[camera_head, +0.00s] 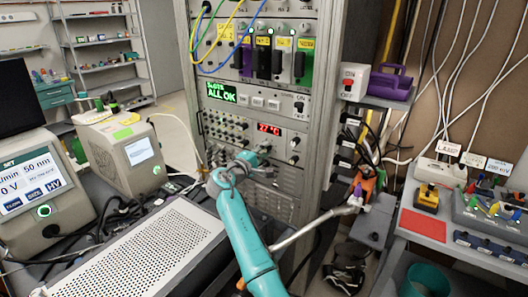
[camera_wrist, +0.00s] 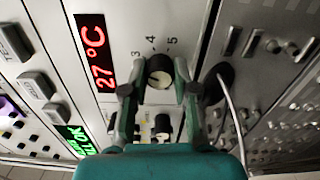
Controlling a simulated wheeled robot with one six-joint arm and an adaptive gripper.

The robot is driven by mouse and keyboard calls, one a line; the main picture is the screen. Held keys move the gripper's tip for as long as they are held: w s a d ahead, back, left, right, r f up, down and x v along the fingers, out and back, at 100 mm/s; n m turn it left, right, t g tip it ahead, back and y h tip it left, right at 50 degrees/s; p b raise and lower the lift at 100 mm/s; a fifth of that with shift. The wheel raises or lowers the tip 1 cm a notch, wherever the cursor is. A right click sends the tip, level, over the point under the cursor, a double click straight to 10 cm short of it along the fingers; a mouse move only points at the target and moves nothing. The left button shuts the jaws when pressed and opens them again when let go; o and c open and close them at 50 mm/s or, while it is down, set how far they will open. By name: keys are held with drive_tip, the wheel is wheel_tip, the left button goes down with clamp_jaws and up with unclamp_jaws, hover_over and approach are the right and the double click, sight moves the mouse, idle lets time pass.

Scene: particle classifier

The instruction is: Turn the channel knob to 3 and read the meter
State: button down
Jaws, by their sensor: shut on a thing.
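The channel knob (camera_wrist: 160,73) is round with a black body and a pale face, on a light panel. The numerals 3, 4 and 5 (camera_wrist: 152,42) show along its edge; I cannot tell surely which one it points to. My gripper (camera_wrist: 159,88) is shut on the knob, one finger on each side. In the head view my gripper (camera_head: 258,158) is at the rack front, just below the red display, and hides the knob. The red display (camera_wrist: 97,52) reads 27 °C; it also shows in the head view (camera_head: 270,130).
A green display (camera_head: 222,91) above reads ALL OK. Another dark knob (camera_wrist: 163,126) sits close to my fingers. A cable (camera_wrist: 232,110) runs from a socket beside them. A perforated box (camera_head: 150,250) and a bench (camera_head: 450,245) flank my arm.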

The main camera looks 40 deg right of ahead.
drive_tip(key=shift+f, duration=0.1)
idle(0.3)
drive_tip(key=c, duration=0.9)
unclamp_jaws()
drive_tip(key=v, duration=1.2)
